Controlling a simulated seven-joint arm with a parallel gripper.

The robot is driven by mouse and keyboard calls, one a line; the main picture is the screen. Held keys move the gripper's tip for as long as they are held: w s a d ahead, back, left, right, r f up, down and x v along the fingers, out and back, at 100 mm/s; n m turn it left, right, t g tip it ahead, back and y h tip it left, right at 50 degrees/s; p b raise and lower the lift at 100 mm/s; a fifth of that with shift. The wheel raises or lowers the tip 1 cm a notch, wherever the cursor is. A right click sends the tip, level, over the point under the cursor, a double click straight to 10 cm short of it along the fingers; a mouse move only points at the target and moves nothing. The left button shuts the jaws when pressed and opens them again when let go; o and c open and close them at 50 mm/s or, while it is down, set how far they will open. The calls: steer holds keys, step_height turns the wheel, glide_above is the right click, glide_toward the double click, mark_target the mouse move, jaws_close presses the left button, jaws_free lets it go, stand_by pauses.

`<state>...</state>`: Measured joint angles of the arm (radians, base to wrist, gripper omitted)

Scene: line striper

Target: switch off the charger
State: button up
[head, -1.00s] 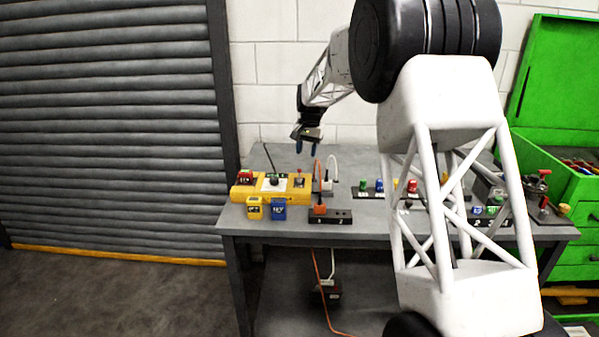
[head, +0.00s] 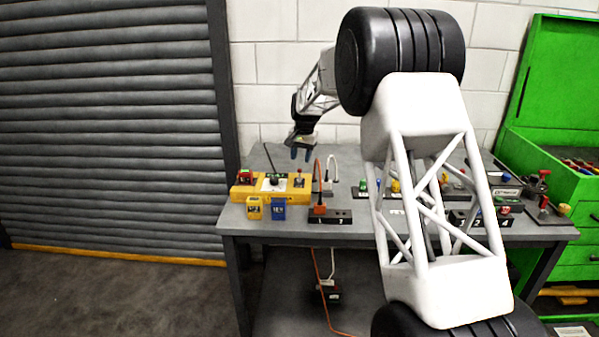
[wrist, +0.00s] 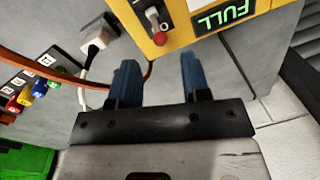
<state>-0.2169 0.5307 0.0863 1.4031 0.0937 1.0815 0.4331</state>
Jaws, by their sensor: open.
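The charger (head: 243,192) is a yellow box at the left end of the bench in the head view. In the wrist view its yellow edge (wrist: 180,32) shows at the top, with a green lit display (wrist: 222,15) reading FULL. A small toggle switch with a red tip (wrist: 156,30) stands on a plate at the charger's end; it also shows in the head view (head: 299,179). My gripper (head: 301,154) is open and empty, above and behind the charger's switch end. In the wrist view its blue fingers (wrist: 159,65) are apart, with the switch beyond them, not touched.
A yellow battery (head: 255,208) and a blue battery (head: 279,208) are at the charger's front. An orange cable (head: 317,172) and a white plug (wrist: 97,42) lie close beside the charger. A dark socket strip (head: 337,216) is in front. Coloured connectors (wrist: 25,97) are further along.

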mark_target(299, 170)
steer(key=shift+a+f, duration=0.15)
steer(key=shift+f, duration=1.5)
steer(key=shift+a+f, duration=0.15)
steer(key=shift+f, duration=1.45)
steer(key=shift+c, duration=0.2)
jaws_close()
